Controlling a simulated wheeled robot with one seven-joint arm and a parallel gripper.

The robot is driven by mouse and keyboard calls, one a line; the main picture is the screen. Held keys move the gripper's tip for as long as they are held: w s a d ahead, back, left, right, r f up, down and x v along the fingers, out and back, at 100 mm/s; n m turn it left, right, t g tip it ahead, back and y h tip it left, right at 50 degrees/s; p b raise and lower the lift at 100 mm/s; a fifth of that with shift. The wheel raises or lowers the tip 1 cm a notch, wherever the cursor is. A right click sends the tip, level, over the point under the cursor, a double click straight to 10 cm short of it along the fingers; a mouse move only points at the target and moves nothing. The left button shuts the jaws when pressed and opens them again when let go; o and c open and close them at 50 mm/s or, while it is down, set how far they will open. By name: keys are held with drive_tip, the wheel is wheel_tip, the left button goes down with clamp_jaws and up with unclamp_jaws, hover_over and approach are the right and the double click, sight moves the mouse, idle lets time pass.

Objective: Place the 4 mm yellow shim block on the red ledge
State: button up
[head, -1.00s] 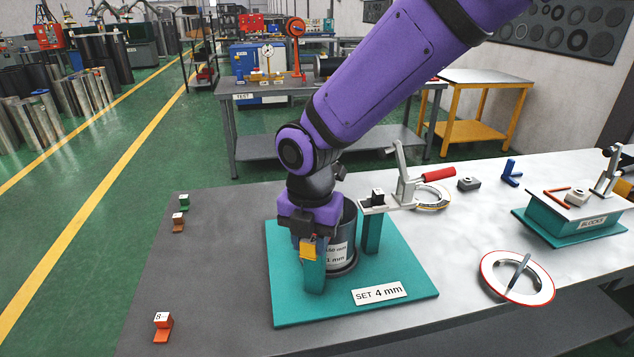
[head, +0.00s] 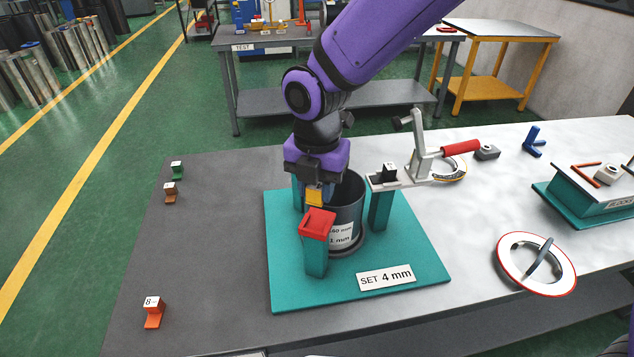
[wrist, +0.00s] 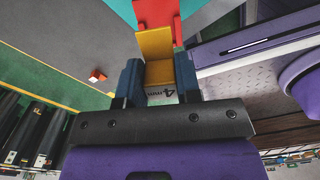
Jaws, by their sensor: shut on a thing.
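My gripper (head: 314,184) is shut on the yellow shim block (head: 314,196). In the wrist view the block (wrist: 155,45) sits between the two dark blue fingers of my gripper (wrist: 159,78), with a "4 mm" label at its near end. The red ledge (head: 316,222) tops a teal post at the front of the teal base plate. In the head view the block is just behind and above the ledge. The red ledge (wrist: 177,28) also shows past the block's far end in the wrist view. Whether they touch cannot be told.
A dark flanged cylinder (head: 349,212) stands right behind the ledge. A second teal post with a toggle clamp (head: 422,150) stands to the right. A "SET 4 mm" sign (head: 386,277) lies on the plate. Small blocks (head: 153,312) stand at left; a ring (head: 536,264) lies at right.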

sight(317, 223)
drive_tip(key=shift+f, duration=2.65)
drive_tip(key=shift+f, duration=0.55)
drive_tip(key=o, duration=1)
drive_tip(key=shift+r, duration=0.1)
wheel_tip(317, 223, up, 11)
drive_tip(key=shift+f, duration=0.2)
